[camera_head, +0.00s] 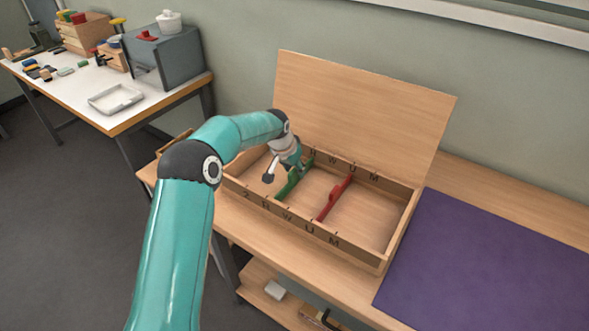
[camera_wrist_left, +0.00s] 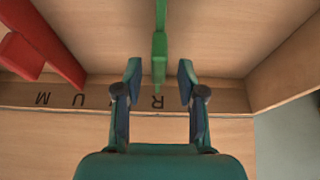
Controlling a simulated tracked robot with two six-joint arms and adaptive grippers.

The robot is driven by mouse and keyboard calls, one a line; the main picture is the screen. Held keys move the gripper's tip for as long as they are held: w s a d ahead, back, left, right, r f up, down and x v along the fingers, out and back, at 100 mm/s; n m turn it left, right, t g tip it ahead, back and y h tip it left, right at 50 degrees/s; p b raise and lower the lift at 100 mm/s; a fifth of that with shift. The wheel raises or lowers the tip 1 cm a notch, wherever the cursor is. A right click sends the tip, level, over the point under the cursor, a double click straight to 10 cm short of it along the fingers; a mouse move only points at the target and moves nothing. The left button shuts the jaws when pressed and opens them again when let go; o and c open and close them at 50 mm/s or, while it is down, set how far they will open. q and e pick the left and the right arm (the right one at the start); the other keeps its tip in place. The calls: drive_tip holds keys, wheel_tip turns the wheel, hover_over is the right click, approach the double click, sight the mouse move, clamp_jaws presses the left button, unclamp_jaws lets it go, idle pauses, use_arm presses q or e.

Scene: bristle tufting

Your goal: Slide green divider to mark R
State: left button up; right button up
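The green divider (camera_head: 289,184) stands across the wooden box (camera_head: 369,258), left of the red divider (camera_head: 335,198). In the left wrist view the green divider (camera_wrist_left: 159,58) ends close to the letter R (camera_wrist_left: 158,102) on the box wall and looks lined up with it. My left gripper (camera_head: 299,167) is over the far end of the green divider. In the left wrist view its fingers (camera_wrist_left: 160,75) are apart, one on each side of the green divider, with a visible gap on both sides. My right gripper is out of view.
The red divider (camera_wrist_left: 40,50) also shows in the left wrist view. The open lid (camera_head: 360,105) stands up behind the box. A purple mat (camera_head: 490,260) lies to the right, clear of objects. A white side table (camera_head: 75,88) with tools and containers is at the left.

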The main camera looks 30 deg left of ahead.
use_arm(q)
drive_tip(key=v, duration=1.1)
drive_tip(key=shift+r, duration=0.1)
